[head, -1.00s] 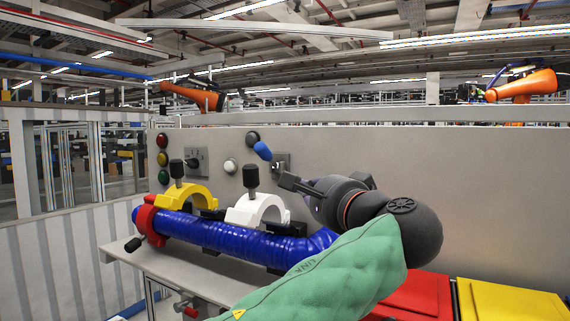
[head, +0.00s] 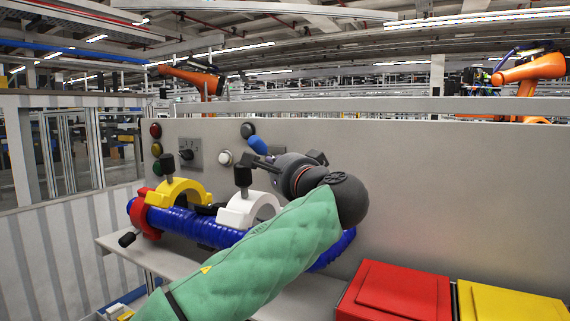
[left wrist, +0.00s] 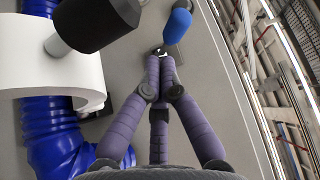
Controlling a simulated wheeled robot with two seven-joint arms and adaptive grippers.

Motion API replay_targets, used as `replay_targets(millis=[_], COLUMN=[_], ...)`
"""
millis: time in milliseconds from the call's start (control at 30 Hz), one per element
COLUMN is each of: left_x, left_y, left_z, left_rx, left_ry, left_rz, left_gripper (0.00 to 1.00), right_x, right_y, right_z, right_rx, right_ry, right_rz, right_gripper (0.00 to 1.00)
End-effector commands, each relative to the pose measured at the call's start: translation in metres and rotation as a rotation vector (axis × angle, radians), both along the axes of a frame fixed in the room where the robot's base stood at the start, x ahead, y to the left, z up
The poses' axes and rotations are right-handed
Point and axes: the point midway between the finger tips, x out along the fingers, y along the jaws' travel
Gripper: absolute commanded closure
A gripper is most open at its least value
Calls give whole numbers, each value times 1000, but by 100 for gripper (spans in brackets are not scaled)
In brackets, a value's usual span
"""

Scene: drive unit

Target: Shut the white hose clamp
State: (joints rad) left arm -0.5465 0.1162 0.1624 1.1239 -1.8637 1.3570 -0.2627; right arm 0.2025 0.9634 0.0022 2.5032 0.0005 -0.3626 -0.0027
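The white hose clamp (head: 237,212) is a half ring arching up over the blue hose (head: 205,228), with a gap under the arch. Its black handle (head: 243,176) points up. In the left wrist view the white clamp (left wrist: 60,70) fills the upper left, with its black handle (left wrist: 97,22) near the camera. My left gripper (head: 252,161) is just right of and above the handle, apart from it as far as I can tell. In the left wrist view its purple fingers (left wrist: 161,58) come together at the tips with nothing visible between them. My right gripper is out of view.
A yellow clamp (head: 182,190) arches over the hose to the left, and a red clamp (head: 138,213) circles its left end. A blue-tipped lever (head: 257,144) juts from the grey panel beside my fingers. Red (head: 395,293) and yellow (head: 510,302) boxes stand lower right.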

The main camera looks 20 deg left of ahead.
Motion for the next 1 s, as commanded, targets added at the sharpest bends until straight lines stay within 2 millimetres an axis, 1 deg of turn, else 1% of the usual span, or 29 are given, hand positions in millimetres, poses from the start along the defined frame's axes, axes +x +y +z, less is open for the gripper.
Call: replay_targets(millis=[33,100,300,767,867,1000], left_x=[-6,-12,-23,-25,-26,-29], left_y=[2,4,7,8,8,8], left_z=[-1,-2,-4,-4,-5,-9], left_rx=[0,1,1,1,0,-1], left_ry=[0,1,2,1,-6,-29], left_rz=[0,0,-1,0,0,0], left_gripper=[100,100,100,100,100,100], right_x=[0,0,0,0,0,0], right_y=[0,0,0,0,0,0], right_z=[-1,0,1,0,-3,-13], right_rx=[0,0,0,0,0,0], right_ry=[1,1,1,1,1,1], right_rz=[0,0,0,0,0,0], right_gripper=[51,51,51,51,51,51])
